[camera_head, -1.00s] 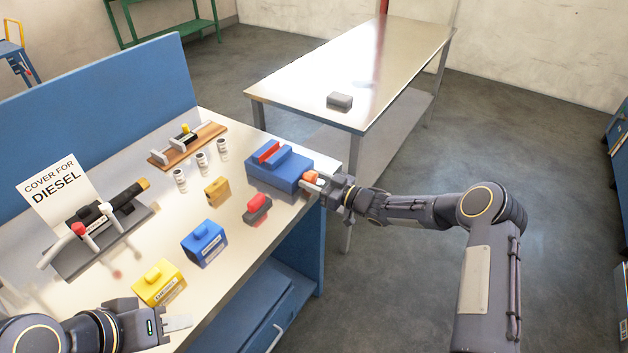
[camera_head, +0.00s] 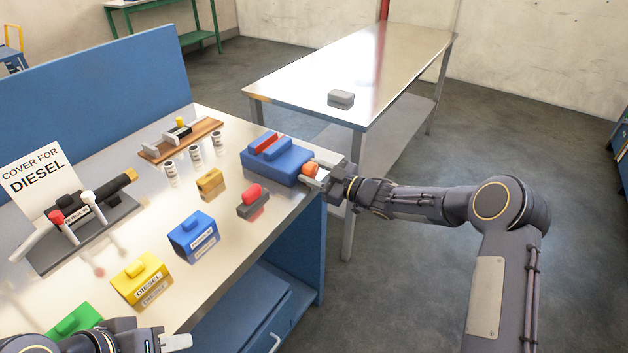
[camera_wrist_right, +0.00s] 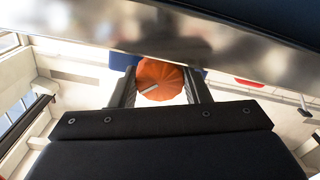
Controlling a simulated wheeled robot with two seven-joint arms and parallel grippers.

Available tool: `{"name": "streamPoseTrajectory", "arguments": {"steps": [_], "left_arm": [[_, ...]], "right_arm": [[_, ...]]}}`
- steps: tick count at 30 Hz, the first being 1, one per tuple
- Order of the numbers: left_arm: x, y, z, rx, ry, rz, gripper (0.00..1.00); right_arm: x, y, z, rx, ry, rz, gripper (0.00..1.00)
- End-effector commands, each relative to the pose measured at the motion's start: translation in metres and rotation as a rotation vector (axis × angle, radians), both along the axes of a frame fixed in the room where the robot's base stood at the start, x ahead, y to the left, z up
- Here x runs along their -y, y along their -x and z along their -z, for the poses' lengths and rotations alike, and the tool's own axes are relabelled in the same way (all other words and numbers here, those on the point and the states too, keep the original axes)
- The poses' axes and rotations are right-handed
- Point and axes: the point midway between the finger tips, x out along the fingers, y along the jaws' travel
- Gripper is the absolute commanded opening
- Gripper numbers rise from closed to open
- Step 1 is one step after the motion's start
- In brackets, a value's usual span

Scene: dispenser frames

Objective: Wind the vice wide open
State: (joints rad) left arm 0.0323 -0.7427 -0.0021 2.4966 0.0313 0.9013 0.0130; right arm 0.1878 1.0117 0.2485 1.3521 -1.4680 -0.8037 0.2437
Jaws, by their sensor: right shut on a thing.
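The blue vice (camera_head: 277,161) sits at the right end of the workbench, with a red jaw piece and a blue jaw block on its top. I cannot tell the exact gap between the jaws. Its orange knob (camera_head: 310,170) faces right. My right gripper (camera_head: 316,174) is shut on the knob; in the right wrist view the round orange knob (camera_wrist_right: 160,80) sits between the two dark fingers. My left gripper (camera_head: 168,342) is low at the front left, cut by the picture's edge; its finger gap is not clear.
On the bench (camera_head: 230,235) stand a yellow box (camera_head: 141,280), a blue box (camera_head: 193,238), a green block (camera_head: 76,320), a red-topped block (camera_head: 252,200), a dispenser with levers (camera_head: 85,222) and several small white cups (camera_head: 195,153). A steel table (camera_head: 330,70) with a grey block (camera_head: 341,97) stands behind.

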Motion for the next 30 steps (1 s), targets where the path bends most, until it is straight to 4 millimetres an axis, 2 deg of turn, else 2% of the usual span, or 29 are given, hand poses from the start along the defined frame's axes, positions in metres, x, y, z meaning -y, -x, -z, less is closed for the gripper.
{"name": "streamPoseTrajectory", "arguments": {"steps": [7, 8, 12, 22, 30], "left_arm": [[0.0, 0.0, -0.001, 0.001, 0.0, 0.0, 0.36], [0.0, 0.0, -0.001, 0.001, 0.0, 0.0, 0.36], [0.0, 0.0, -0.001, 0.001, 0.0, 0.0, 0.36], [0.0, 0.0, 0.0, 0.0, 0.0, 0.0, 0.36], [0.0, 0.0, 0.006, 0.0, 0.0, 0.0, 0.36]], "right_arm": [[0.0, 0.0, 0.0, -0.002, 0.001, 0.001, 0.2], [0.0, 0.0, 0.0, -0.002, 0.001, 0.001, 0.45], [0.0, 0.0, 0.0, -0.003, 0.0, 0.001, 0.63], [0.003, 0.002, 0.0, -0.003, 0.0, 0.001, 0.64], [0.036, 0.025, 0.001, -0.002, 0.001, 0.003, 0.64]]}}
